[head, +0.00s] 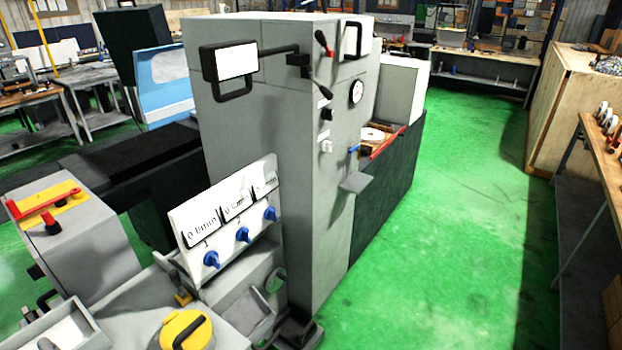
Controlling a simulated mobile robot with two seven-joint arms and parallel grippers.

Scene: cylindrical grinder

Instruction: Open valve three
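A white, tilted panel (232,197) on the grey grinder carries three blue valve knobs in a row. The left knob (211,259) has a "1" above it and the middle knob (243,234) a "2". The third knob (270,213), at the panel's right end, is valve three by its place in the row; its number is too small to read. Each knob sits below a flow display; the left and middle ones seem to read 0 l/min, and the right display (264,184) is unclear. Neither of my grippers shows in the head view.
The tall grey grinder housing (270,100) rises just behind the panel. A yellow round cap (186,330) and a red lever (45,203) stand at the lower left. Green floor (440,230) is clear to the right, up to a wooden bench (598,185).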

